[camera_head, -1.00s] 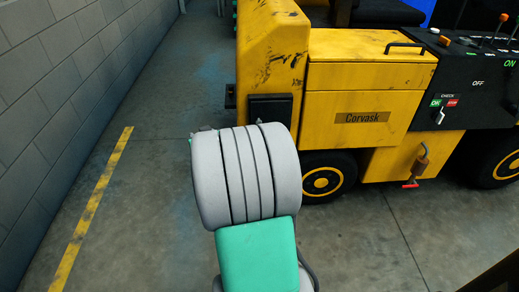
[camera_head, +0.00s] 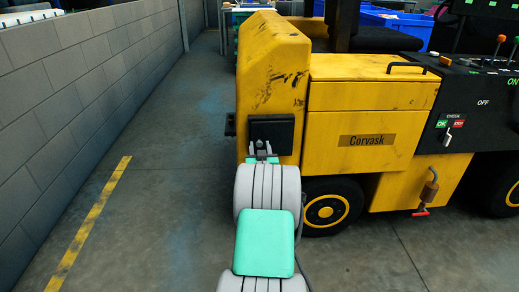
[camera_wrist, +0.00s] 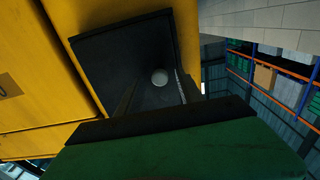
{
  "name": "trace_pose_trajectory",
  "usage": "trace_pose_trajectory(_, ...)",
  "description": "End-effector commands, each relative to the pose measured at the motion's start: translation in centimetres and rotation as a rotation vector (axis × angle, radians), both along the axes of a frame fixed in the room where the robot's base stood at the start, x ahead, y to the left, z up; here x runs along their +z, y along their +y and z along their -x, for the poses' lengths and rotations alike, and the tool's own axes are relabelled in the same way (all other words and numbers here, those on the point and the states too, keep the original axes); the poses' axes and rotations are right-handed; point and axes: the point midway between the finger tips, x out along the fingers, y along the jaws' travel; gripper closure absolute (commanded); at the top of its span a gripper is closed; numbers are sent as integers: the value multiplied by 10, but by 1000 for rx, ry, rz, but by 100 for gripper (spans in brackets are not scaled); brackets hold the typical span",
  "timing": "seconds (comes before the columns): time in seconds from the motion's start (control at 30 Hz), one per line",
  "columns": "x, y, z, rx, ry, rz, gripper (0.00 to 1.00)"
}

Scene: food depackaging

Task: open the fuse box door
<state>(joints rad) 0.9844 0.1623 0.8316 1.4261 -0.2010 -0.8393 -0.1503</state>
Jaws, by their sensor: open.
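The fuse box door is a black square panel (camera_head: 283,130) on the yellow end of the vehicle; it looks shut. In the wrist view the dark panel (camera_wrist: 105,55) fills the upper middle, with a pale round knob (camera_wrist: 160,78) on it. My gripper (camera_head: 261,147) is in front of the panel's lower left part, and my arm hides some of what lies below. In the wrist view my open gripper (camera_wrist: 153,90) has its dark fingers on either side of the knob. Whether they touch it or the panel, I cannot tell.
The yellow vehicle (camera_head: 375,95) fills the right, with a wheel (camera_head: 326,210) low beside my arm and a red-tipped lever (camera_head: 429,190) further right. A grey block wall (camera_head: 80,85) runs along the left. The floor (camera_head: 165,200) between wall and vehicle is clear.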

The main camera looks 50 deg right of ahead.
Motion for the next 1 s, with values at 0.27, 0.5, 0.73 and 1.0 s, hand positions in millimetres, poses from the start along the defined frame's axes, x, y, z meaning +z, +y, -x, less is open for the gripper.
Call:
trace_pose_trajectory(0.27,0,0,0,0,0,0,73)
trace_pose_trajectory(0.5,0,0,0,0,0,0,92)
trace_pose_trajectory(0.73,0,0,1,-1,1,1,100)
trace_pose_trajectory(1.0,0,0,1,-1,1,1,100)
